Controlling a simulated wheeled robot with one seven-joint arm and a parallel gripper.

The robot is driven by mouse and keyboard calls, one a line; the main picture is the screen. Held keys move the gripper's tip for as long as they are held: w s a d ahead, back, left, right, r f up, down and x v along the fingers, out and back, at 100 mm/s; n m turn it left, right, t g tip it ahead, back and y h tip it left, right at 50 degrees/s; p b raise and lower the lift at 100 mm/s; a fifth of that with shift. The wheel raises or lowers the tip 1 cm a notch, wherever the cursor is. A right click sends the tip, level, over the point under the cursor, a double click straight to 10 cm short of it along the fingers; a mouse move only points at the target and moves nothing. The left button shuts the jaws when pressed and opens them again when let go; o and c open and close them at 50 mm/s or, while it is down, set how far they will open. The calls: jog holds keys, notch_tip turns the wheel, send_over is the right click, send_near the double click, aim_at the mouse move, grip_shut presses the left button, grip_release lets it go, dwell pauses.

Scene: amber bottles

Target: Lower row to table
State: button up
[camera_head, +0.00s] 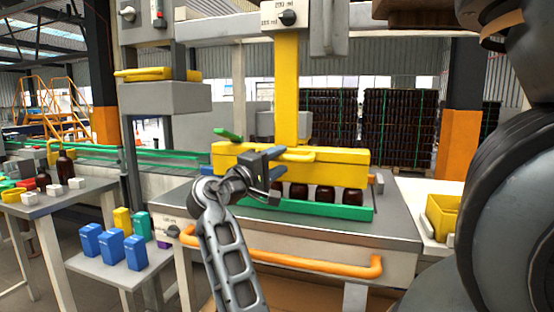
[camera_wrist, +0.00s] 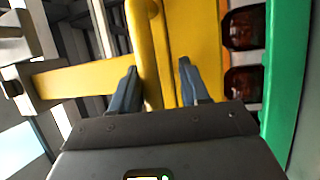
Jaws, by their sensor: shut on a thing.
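A yellow lifting head (camera_head: 330,168) on a yellow upright post holds its long beam over a row of amber bottles (camera_head: 325,193). The row stands behind a green rail (camera_head: 310,211) on a grey table (camera_head: 395,215). I cannot tell whether the bottles touch the table; the rail hides their lower parts. My gripper (camera_head: 273,166) is at the beam's front, shut on its yellow handle (camera_head: 297,156). In the wrist view the handle (camera_wrist: 148,50) passes between the two blue-grey fingers (camera_wrist: 158,82), with two bottles (camera_wrist: 243,85) to the right.
An orange bar (camera_head: 285,258) runs along the table's front edge. A second press (camera_head: 165,97) stands at the left. Side tables there hold blue cartons (camera_head: 112,243) and a dark bottle (camera_head: 65,168). A yellow bin (camera_head: 442,214) is at the right. Bottle stacks (camera_head: 395,125) stand behind.

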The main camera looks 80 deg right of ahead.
jog(key=shift+o, duration=0.5)
jog(key=shift+f, duration=0.1)
jog(key=b+v, duration=0.1)
jog(key=v, duration=0.6)
jog(key=shift+w+a, duration=0.25)
jog(key=shift+a, duration=0.1)
